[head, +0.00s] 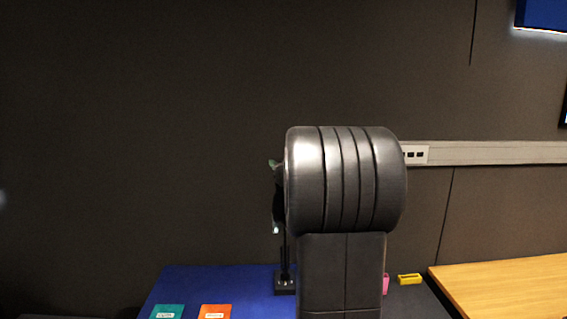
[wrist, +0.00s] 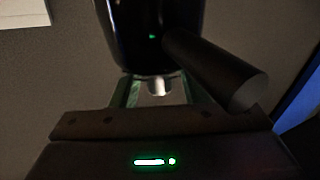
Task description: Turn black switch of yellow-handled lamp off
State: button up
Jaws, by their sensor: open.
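A black rounded lamp-like body (wrist: 148,38) fills the top middle of the wrist view, with a small green spot on it. A dark cylinder (wrist: 215,72) sticks out from it to the lower right. A small pale metallic piece (wrist: 158,85) shows under the body, between the fingers of my gripper (wrist: 158,96). My gripper is open, close below the body; I cannot tell whether it touches. In the head view, a thin black stand (head: 285,283) rises from the blue mat, its upper part mostly hidden behind my arm. No yellow handle or black switch can be made out.
The blue mat (head: 235,282) carries a teal card (head: 168,311) and an orange card (head: 215,311). A yellow block (head: 409,279) and a partly hidden pink object (head: 386,284) lie right of my arm. A wooden table (head: 510,285) is at right. A socket rail (head: 490,153) runs along the wall.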

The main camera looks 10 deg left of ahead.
grip_shut()
